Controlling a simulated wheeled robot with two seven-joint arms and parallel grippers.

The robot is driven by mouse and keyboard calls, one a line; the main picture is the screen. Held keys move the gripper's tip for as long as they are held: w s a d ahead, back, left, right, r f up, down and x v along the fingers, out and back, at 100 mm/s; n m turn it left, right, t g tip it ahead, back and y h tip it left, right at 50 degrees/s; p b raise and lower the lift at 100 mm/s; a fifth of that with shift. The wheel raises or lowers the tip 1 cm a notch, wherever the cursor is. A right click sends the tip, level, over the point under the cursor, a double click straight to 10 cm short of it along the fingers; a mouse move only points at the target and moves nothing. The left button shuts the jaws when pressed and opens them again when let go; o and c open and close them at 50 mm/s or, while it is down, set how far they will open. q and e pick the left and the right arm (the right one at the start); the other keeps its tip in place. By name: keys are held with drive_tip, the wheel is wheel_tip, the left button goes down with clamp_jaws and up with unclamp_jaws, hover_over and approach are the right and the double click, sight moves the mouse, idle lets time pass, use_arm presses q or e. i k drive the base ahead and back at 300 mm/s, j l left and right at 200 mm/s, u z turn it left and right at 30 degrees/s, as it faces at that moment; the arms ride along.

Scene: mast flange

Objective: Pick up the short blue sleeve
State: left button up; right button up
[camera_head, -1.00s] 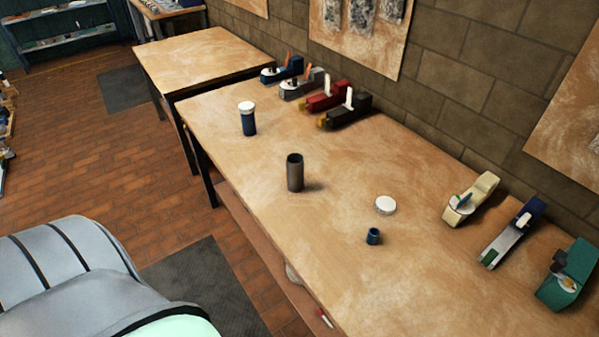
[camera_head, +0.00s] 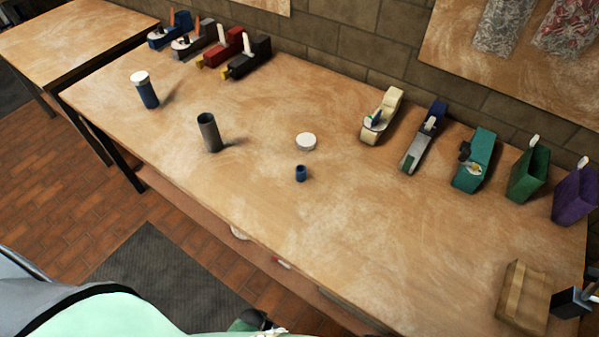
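The short blue sleeve (camera_head: 300,174) stands upright on the wooden table (camera_head: 250,205), near the middle of the picture, with its dark opening facing up. A round white disc (camera_head: 306,142) lies just behind it, apart from it. A taller dark grey tube (camera_head: 208,134) stands to the left, open at the top. Further left stands a blue cylinder (camera_head: 147,94) with a white top.
Tape-dispenser-like tools in blue, grey, red (camera_head: 225,50) and black stand at the back left. Cream (camera_head: 382,117), blue and teal (camera_head: 475,160) ones stand at the right, beside green and purple holders (camera_head: 576,193). The table around the sleeve is clear.

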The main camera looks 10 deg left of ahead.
sight(301, 170)
drive_tip(key=k+l, duration=0.2)
drive_tip(key=k, duration=0.35)
drive_tip(key=k+l+z, duration=0.1)
drive_tip(key=k, duration=0.4)
